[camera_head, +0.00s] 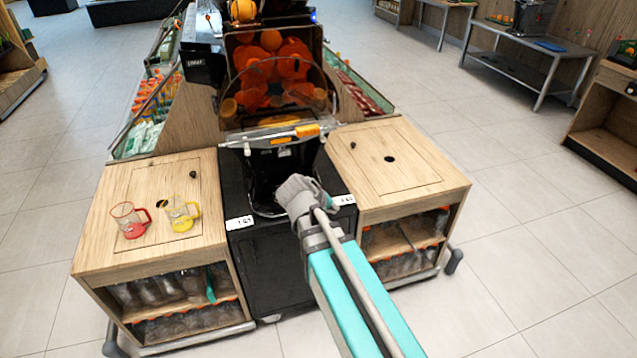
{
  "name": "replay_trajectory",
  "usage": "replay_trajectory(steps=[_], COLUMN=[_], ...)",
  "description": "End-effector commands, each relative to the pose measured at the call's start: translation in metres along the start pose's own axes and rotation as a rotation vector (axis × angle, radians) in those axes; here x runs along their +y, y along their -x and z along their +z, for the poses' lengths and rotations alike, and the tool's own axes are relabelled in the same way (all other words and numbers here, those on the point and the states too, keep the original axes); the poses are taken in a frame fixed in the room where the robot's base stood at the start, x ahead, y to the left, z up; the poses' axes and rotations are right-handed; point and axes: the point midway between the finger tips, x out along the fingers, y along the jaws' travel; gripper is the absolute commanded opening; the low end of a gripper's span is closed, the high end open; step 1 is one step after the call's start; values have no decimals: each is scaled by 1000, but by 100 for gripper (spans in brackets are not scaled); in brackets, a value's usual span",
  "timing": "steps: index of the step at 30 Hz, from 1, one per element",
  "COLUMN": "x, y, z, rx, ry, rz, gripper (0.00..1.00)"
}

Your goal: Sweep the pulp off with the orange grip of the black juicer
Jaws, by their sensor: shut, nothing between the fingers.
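The black juicer (260,182) stands at the centre between two wooden counters, with a clear cover and oranges behind it. An orange grip (307,130) sits on the pale bar across its front, toward the right. A smaller orange mark (281,141) shows just below the bar. My gripper (297,188) is in front of the juicer, below the orange grip and apart from it in the picture. It is shut and empty; its fingertips are hard to make out. I cannot make out any pulp.
The left counter (125,185) holds a red jug (130,222) and a yellow jug (181,213). The right counter (425,172) is mostly bare, with a dark hole and a small dark knob. Bottles fill the shelves below. Open tiled floor lies on the right.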

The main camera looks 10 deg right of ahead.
Motion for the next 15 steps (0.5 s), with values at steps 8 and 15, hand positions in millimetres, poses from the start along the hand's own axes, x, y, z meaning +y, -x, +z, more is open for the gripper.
replay_trajectory(steps=[8,15], x=[-33,-56], y=[-8,4], z=[59,86], rx=[-165,-253], ry=[-138,-213], rz=[-354,-598], gripper=[0,0])
